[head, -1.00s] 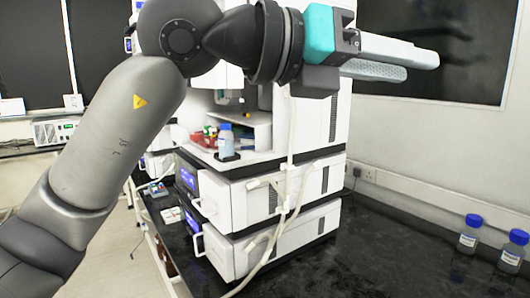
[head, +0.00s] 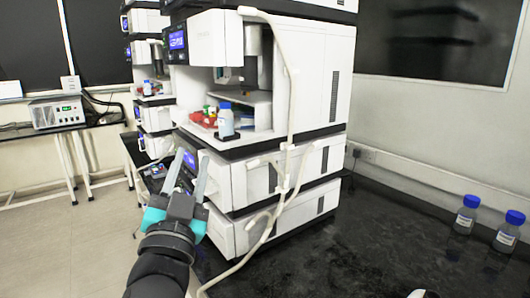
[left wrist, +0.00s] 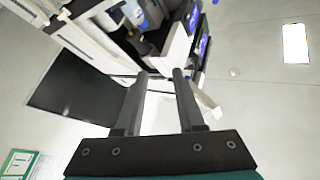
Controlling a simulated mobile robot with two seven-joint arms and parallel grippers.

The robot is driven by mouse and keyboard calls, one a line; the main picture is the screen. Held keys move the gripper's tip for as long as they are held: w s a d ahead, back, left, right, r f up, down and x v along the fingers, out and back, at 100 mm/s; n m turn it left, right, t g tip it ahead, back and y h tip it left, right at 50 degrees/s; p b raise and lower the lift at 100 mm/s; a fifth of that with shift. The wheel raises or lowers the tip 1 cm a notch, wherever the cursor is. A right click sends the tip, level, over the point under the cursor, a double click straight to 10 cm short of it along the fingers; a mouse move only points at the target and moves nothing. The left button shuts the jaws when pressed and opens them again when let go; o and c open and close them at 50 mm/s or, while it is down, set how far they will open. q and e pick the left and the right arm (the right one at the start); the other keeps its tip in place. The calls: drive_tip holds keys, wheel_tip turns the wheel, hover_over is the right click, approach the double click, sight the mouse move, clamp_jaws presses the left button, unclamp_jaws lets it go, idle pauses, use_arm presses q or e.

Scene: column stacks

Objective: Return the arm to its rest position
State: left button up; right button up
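My left arm (head: 160,270) comes up from the bottom of the head view, left of centre. My left gripper (head: 191,160) has a teal body and two grey fingers that point up and away, in front of the white column stack (head: 290,185). In the left wrist view my left gripper (left wrist: 161,76) shows its two fingers apart with nothing between them, so it is open and empty. How close the fingertips are to the stack is hard to tell.
The stack stands on a black bench (head: 350,240); a bottle with a blue cap (head: 226,122) stands in its open bay. White tubing (head: 285,190) hangs down its front. Two blue-capped bottles (head: 465,215) (head: 509,233) stand at the right.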

use_arm(q)
drive_tip(key=s+a+f+n+g+y, duration=0.1)
drive_tip(key=s+a+f+g, duration=0.2)
drive_tip(key=f, duration=0.5)
drive_tip(key=s+f+n+g, duration=0.15)
drive_tip(key=f+g, duration=0.25)
drive_tip(key=f, duration=0.5)
drive_tip(key=s+a+f+n+g+y, duration=0.1)
drive_tip(key=s+a+f+g, duration=0.2)
drive_tip(key=f, duration=0.5)
drive_tip(key=s+d+f+g+h, duration=0.1)
drive_tip(key=s+f+g, duration=0.5)
drive_tip(key=s, duration=0.4)
drive_tip(key=s+d+f+g+h, duration=0.1)
drive_tip(key=s+f+g, duration=0.2)
drive_tip(key=s+f, duration=0.5)
drive_tip(key=s+f+g, duration=0.2)
drive_tip(key=s+f, duration=0.1)
drive_tip(key=f, duration=1.9)
drive_tip(key=s+a+f, duration=0.2)
drive_tip(key=s+f, duration=1.1)
drive_tip(key=s, duration=0.2)
drive_tip(key=shift+s+a+g, duration=0.3)
drive_tip(key=shift+s+g, duration=0.05)
drive_tip(key=shift+g, duration=0.05)
